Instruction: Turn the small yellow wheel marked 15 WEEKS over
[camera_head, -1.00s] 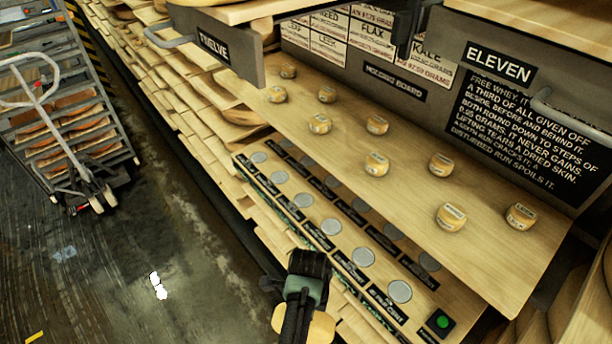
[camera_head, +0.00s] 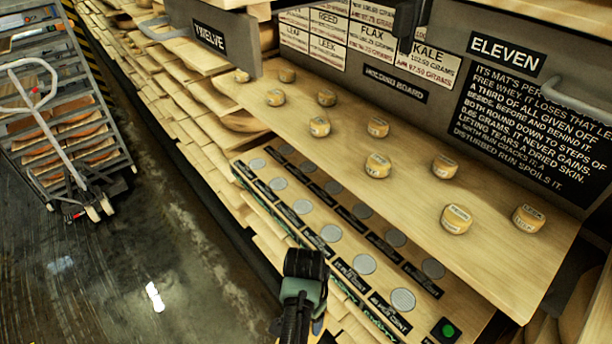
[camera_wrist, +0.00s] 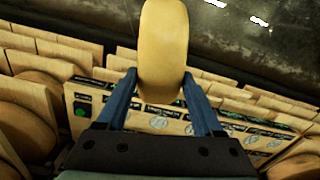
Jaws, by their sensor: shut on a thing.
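My gripper (camera_head: 303,290) is at the bottom middle of the head view, in front of the board's near edge. In the wrist view its two blue fingers (camera_wrist: 163,78) are shut on a yellow wheel (camera_wrist: 163,40), one finger on each side. The wheel stands on edge between the fingers, its rounded rim toward the wrist camera, clear of the shelves. No writing shows on it, so I cannot read a 15 WEEKS mark. In the head view only a sliver of yellow shows beside the gripper; the rest is hidden.
Several small labelled cheeses stand on the wooden holding board (camera_head: 500,270). Below it is a strip with grey discs, black labels and a green button (camera_head: 447,330). Stacked wooden boards (camera_head: 190,130) line the left side. A trolley (camera_head: 70,150) stands across the open floor.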

